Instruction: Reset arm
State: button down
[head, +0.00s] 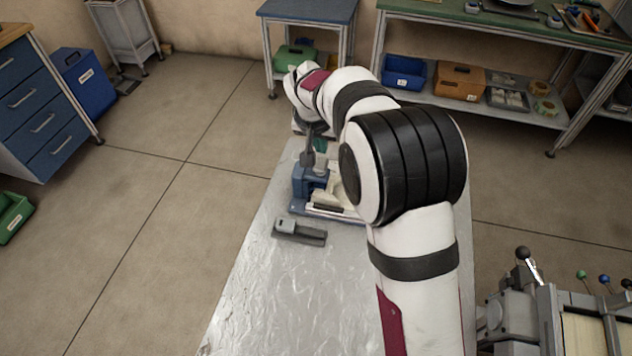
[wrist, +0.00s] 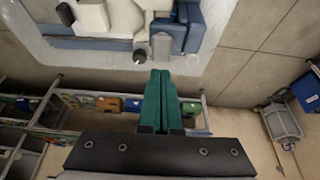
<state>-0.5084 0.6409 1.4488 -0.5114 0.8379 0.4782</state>
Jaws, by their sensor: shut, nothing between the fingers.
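My gripper (wrist: 161,75) shows in the wrist view with its two green fingers together and nothing between them. In the head view a small green part of my gripper (head: 320,146) shows beyond the blue and cream device. My arm reaches over the silver table (head: 262,290) and hides part of the device and the table's right side. The device (head: 303,187) stands on the table; it also shows at the top of the wrist view (wrist: 192,25), apart from the fingertips. No tape reel shows clearly on the table.
A dark grey block (head: 299,232) lies on the table in front of the device. The near left part of the table is clear. A shelf bench (head: 500,35) with bins stands behind, and a machine with lever knobs (head: 522,310) is at the right.

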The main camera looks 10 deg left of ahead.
notch_tip(320, 180, up, 3)
jog(key=shift+f, duration=0.2)
jog(key=shift+s+d+r, duration=0.1)
jog(key=shift+d+r, duration=0.05)
jog(key=shift+d, duration=0.05)
jog(key=s+d+r+m+g, duration=0.25)
jog(key=s+d+r, duration=0.25)
jog(key=s+d, duration=0.8)
jog(key=s+d+f+m+g+y, duration=0.1)
jog(key=s+d, duration=0.1)
jog(key=s, duration=0.9)
jog(key=s+d+f+m+g, duration=0.1)
jog(key=s+d+m, duration=0.1)
jog(key=s, duration=1)
jog(key=shift+d+f+y, duration=0.15)
jog(key=shift+d+y, duration=0.25)
jog(key=shift+d, duration=0.4)
